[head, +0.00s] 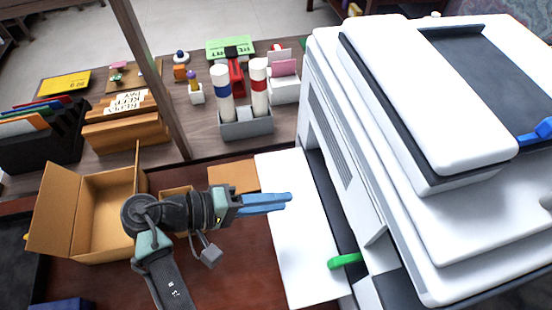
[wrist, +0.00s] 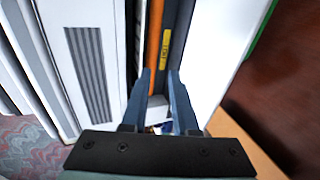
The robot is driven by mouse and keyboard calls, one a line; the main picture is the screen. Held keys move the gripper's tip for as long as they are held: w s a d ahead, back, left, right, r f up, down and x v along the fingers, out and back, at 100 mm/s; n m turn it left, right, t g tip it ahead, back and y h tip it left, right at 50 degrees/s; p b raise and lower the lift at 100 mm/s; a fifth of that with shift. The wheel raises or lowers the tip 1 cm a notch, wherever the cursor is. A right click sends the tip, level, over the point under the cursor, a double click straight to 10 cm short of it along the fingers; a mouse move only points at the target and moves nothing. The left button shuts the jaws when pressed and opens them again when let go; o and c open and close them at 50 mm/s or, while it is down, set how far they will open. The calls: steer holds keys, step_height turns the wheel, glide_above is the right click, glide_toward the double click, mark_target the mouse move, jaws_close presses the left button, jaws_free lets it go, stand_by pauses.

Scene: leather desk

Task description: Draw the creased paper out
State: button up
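My gripper (head: 290,202) has blue fingers and reaches over the white panel that stands out from the printer's left side, pointing at the printer (head: 430,110). In the wrist view my gripper (wrist: 159,72) is open, with a narrow gap between its fingers. Beyond the fingers is a narrow opening with an orange strip (wrist: 153,40) and a dark strip with a yellow label (wrist: 167,45). A small pale patch shows low between the fingers, but I cannot tell whether it is paper. I cannot make out the creased paper in either view.
The white panel (head: 293,245) borders the opening, with a green lever (head: 345,261) near it. A blue lever (head: 538,130) is at the right. An open cardboard box (head: 105,195) stands left of my gripper. A grey holder with tubes (head: 246,124) stands behind.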

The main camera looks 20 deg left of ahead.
steer(key=s+r+h+p, duration=0.1)
steer(key=s+r+p, duration=0.1)
steer(key=shift+s+d+r+n+h, duration=0.15)
steer(key=shift+s+r+n+h, duration=0.15)
steer(key=shift+r+h, duration=0.1)
steer(key=shift+d, duration=0.1)
steer(key=p+x, duration=0.3)
steer(key=x, duration=1)
steer(key=shift+p, duration=0.3)
steer(key=shift+f, duration=0.1)
jaws_close()
steer(key=shift+s, duration=0.1)
